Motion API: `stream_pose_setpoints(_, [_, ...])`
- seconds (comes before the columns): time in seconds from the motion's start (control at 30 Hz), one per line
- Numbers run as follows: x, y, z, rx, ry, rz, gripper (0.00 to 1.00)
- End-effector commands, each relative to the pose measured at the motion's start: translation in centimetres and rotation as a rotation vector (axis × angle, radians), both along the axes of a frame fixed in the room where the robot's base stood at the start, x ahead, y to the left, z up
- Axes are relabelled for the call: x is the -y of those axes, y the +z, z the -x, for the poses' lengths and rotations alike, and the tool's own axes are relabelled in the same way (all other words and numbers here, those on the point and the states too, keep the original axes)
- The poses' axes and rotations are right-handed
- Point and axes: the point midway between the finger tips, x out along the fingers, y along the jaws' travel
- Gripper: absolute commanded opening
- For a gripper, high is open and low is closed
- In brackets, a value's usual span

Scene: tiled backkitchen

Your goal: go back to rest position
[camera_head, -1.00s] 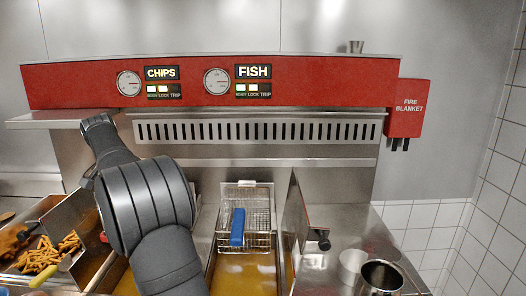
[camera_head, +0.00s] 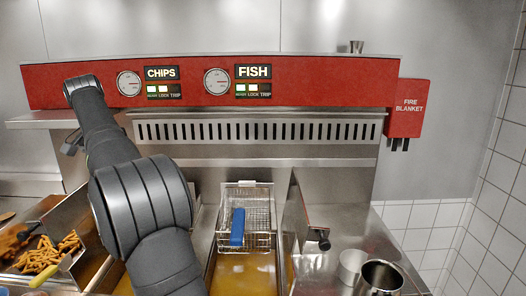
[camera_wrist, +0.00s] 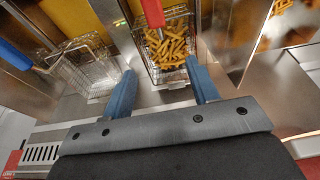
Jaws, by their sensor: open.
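My gripper (camera_wrist: 160,92) shows in the wrist view with its two blue fingers apart and nothing between them. Past the fingertips, a wire basket (camera_wrist: 165,76) with a red handle (camera_wrist: 152,13) holds chips (camera_wrist: 170,48). The gripper is clear of that basket. In the head view my arm rises at the left, in front of the red panel, and the gripper itself cannot be made out there. An empty wire basket with a blue handle (camera_head: 237,227) hangs over the right-hand oil vat; it also shows in the wrist view (camera_wrist: 88,78).
The red fryer panel (camera_head: 300,82) stands behind my arm. Loose chips (camera_head: 50,254) lie in a tray at the left. A white cup (camera_head: 351,262) and a metal pot (camera_head: 382,277) stand at the right. A fire blanket box (camera_head: 408,107) hangs on the wall.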

Motion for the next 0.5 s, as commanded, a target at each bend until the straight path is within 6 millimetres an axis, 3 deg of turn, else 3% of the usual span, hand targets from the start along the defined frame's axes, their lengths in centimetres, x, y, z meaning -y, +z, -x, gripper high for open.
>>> stream_pose_setpoints(0.5, [0.0, -10.1, -2.8, -0.002, -0.002, 0.002, 0.54])
